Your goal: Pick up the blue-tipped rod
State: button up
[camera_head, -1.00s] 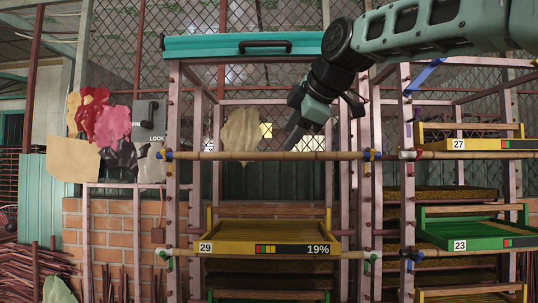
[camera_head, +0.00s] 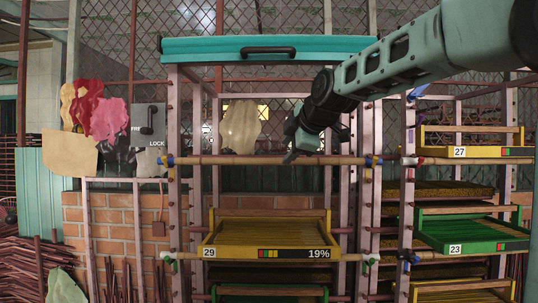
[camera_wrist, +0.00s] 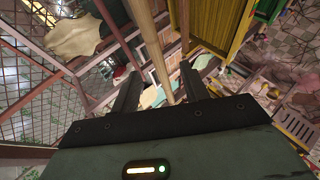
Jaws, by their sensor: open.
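The blue-tipped rod (camera_head: 235,160) is a bamboo pole lying level across the front of the left rack, with blue at both ends. In the wrist view the rod (camera_wrist: 151,45) runs lengthwise between my two fingers. My gripper (camera_head: 292,157) is at the rod's right half in the head view, tilted downward. In the wrist view my gripper (camera_wrist: 160,72) is open, with a gap on each side of the rod. I cannot tell how deep the rod sits between the fingers. My gripper hides a short part of the rod in the head view.
Below is a yellow tray (camera_head: 265,253) marked 29 and 19%, with a green-tipped rod (camera_head: 190,254) at its level. A teal top bar (camera_head: 215,46) with a black handle spans above. Pink posts (camera_head: 175,115) flank the opening. Trays 27 (camera_head: 475,153) and 23 (camera_head: 470,248) stand right.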

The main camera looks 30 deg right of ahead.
aim_at(278, 159)
jog(key=p+x, duration=0.2)
jog(key=x, duration=0.1)
jog(key=p+x, duration=0.1)
jog(key=x, duration=0.1)
jog(key=shift+w+d+r, duration=0.15)
jog(key=shift+d+r, duration=0.1)
jog(key=shift+d, duration=0.05)
jog(key=shift+w+f, duration=0.3)
jog(key=shift+w, duration=0.1)
grip_shut()
